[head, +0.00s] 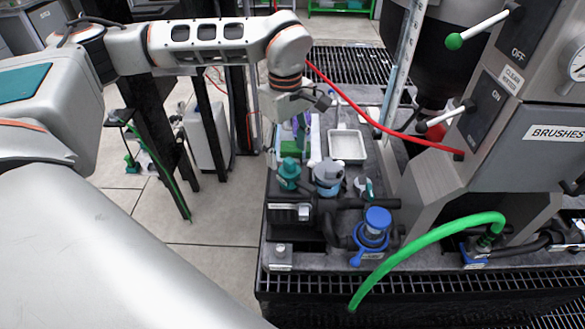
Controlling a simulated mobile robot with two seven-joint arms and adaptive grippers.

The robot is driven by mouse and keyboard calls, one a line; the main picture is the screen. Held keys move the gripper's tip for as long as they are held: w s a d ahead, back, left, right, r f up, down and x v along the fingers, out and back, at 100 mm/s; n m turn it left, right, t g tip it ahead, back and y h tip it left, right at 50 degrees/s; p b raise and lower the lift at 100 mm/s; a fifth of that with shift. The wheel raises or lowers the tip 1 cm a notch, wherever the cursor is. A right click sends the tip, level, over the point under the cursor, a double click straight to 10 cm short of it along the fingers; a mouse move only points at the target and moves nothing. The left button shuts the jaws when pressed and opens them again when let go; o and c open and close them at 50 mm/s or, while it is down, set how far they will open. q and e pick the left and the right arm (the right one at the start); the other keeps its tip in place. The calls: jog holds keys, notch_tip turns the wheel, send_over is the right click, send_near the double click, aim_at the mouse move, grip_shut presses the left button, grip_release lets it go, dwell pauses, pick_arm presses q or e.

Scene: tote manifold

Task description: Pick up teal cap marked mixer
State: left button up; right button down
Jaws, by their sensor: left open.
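A teal cap (289,173) stands upright at the left end of the dark pipe manifold (350,204) in the head view. Right of it is a grey cap with a teal base (328,176). A smaller teal and grey piece (363,187) sits further right. A blue cap (377,222) with a tag is nearer me. I cannot read which one is marked mixer. My left gripper (283,136) hangs pointing down beyond the teal cap, open and apparently empty. Its fingers are small and partly blend with objects behind. My right gripper is not in view.
A white tray (347,146) lies behind the caps. A red hose (350,103) crosses above the bench to a grey machine labelled BRUSHES (540,130). A green hose (425,236) arches at the front right. Open floor (215,255) lies left of the bench.

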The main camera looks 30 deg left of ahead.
aim_at(290, 169)
pick_arm(q)
jog(key=shift+w+a+f, duration=0.1)
jog(key=shift+a+f, duration=0.1)
jog(key=shift+a, duration=0.05)
jog(key=shift+f, duration=0.9)
jog(key=shift+w+d+f, duration=0.15)
jog(key=shift+f, duration=1.2)
jog(key=shift+w+d+f, duration=0.15)
jog(key=shift+f, duration=1.15)
jog(key=c, duration=1.3)
